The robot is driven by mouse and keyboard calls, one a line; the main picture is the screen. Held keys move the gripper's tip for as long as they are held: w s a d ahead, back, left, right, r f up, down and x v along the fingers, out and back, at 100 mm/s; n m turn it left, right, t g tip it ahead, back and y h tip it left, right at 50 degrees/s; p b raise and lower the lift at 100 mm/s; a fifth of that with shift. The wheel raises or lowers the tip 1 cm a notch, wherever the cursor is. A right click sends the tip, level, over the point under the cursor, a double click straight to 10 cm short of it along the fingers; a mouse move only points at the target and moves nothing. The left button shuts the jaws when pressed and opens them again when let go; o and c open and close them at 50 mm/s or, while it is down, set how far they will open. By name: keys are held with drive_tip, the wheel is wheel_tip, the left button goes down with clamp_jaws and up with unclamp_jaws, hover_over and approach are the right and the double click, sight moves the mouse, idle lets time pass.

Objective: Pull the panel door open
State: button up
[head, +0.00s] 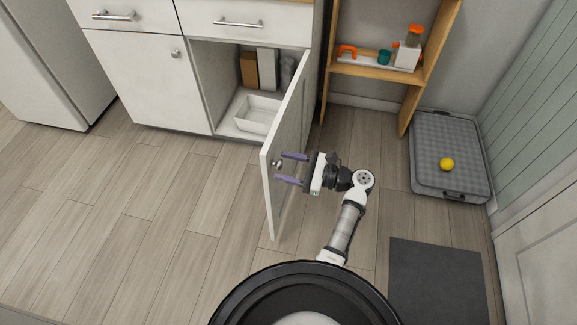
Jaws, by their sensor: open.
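The panel door (287,130) is a white cabinet door hinged on its right side. It stands wide open, swung out toward me from the lower cabinet. A small round metal knob (278,164) sits near its free edge. My gripper (283,168) is open, with its two purple fingers pointing left at the door's face. The knob shows between the fingers' ends. I cannot tell whether the fingertips touch the door. Inside the cabinet opening are a white tray (246,127), a brown box (249,70) and a pale box (267,69).
A closed white door (150,85) and drawers (240,22) adjoin the opening. A wooden shelf (375,72) stands behind my arm. The floor at left is clear.

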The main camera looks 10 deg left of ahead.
drive_tip(key=shift+d, duration=0.15)
drive_tip(key=s+d+b, duration=0.1)
drive_tip(key=d, duration=1.2)
drive_tip(key=shift+s+d, duration=0.2)
drive_tip(key=shift+s, duration=0.1)
